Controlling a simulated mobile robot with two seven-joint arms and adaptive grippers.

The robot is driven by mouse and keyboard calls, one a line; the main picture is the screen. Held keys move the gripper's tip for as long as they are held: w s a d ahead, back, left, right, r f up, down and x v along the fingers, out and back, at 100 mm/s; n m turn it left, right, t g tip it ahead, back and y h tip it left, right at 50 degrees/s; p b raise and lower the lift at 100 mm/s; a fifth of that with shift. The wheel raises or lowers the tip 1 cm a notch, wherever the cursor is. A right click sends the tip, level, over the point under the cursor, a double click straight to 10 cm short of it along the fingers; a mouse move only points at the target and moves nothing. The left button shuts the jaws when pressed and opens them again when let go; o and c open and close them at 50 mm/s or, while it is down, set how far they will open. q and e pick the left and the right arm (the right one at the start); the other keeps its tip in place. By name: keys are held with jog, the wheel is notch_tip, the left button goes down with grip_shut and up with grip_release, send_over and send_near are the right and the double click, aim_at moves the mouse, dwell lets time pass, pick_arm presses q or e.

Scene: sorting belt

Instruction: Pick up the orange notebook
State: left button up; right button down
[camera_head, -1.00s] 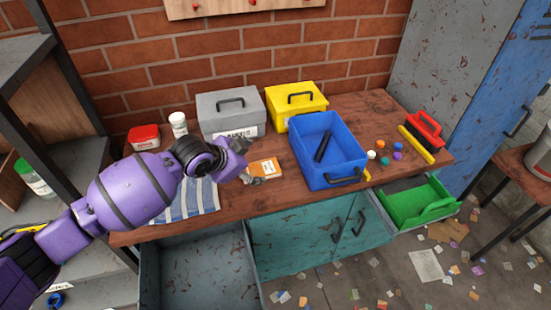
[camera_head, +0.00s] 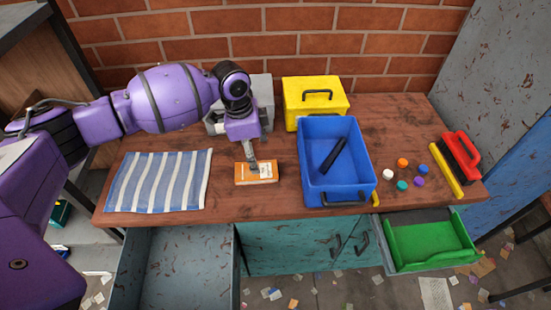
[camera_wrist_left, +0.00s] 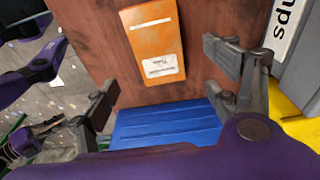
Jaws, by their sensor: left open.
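The orange notebook (camera_head: 256,174) lies flat on the wooden workbench, between the striped cloth and the blue bin. It has a white label. My left gripper (camera_head: 252,163) is above it in the head view, with its fingers pointing down and hiding a small part of the cover. In the left wrist view the notebook (camera_wrist_left: 153,42) lies between the two spread fingers, towards the top of the picture. My left gripper (camera_wrist_left: 165,78) is open and empty there. I cannot tell the exact height of the fingertips over the notebook. My right gripper does not show in the head view.
The blue bin (camera_head: 356,190), holding a black object, stands close right of the notebook. The striped cloth (camera_head: 160,182) lies left. Several caps, a red brush (camera_head: 462,150) and an open green drawer (camera_head: 430,243) are at right.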

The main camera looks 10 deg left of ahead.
pick_arm(q)
notch_tip(320, 180, down, 7)
jog(key=shift+s+a, duration=0.1)
jog(key=c, duration=1.3)
